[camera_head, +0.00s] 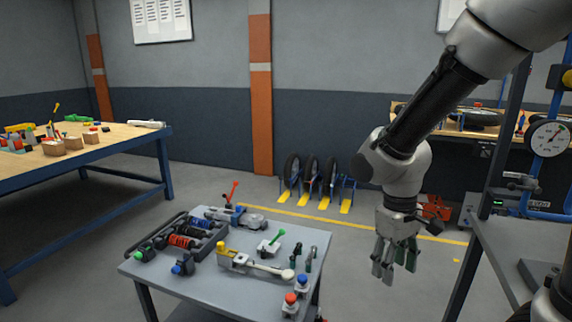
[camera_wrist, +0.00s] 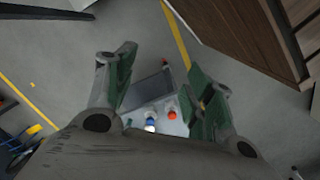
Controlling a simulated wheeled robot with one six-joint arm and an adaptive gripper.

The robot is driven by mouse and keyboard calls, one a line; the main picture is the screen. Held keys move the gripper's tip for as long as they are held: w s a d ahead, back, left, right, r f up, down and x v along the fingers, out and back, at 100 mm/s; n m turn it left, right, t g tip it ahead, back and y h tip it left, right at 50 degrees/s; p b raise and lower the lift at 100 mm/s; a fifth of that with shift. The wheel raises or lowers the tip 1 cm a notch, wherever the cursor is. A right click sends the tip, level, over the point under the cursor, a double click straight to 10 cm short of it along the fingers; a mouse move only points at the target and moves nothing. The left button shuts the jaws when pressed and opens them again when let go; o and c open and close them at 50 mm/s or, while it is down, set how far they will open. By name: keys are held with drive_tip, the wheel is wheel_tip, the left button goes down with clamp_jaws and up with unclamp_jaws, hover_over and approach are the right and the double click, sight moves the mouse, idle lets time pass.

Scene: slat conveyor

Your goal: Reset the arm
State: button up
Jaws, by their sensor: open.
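My gripper (camera_head: 396,262) hangs from my arm at the right of the head view, fingers pointing down, in the air to the right of the small grey table (camera_head: 222,284). In the wrist view my gripper (camera_wrist: 162,100) shows its two green-padded fingers spread apart with nothing between them. Beyond the fingers, lower down, a corner of a grey surface with a blue-and-white piece (camera_wrist: 151,121) and a red-topped piece (camera_wrist: 171,114) shows.
The small table carries a black tray (camera_head: 152,236) of parts, a green-handled tool (camera_head: 270,244) and red and blue buttons (camera_head: 290,298). A wooden workbench (camera_head: 100,142) stands at left. A dark-framed stand (camera_head: 490,232) is close at right. Wheels (camera_head: 310,175) stand in a floor rack behind.

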drive_tip(key=s+d+r+m+t, duration=0.2)
drive_tip(key=s+d+r, duration=0.2)
drive_tip(key=d+r, duration=0.2)
drive_tip(key=s+d+r+m+t, duration=0.3)
drive_tip(key=d+r, duration=0.4)
drive_tip(key=r, duration=0.3)
drive_tip(key=shift+s+m+y, duration=0.3)
drive_tip(key=shift+s+y, duration=0.1)
drive_tip(key=shift+s, duration=0.45)
drive_tip(key=shift+r, duration=0.15)
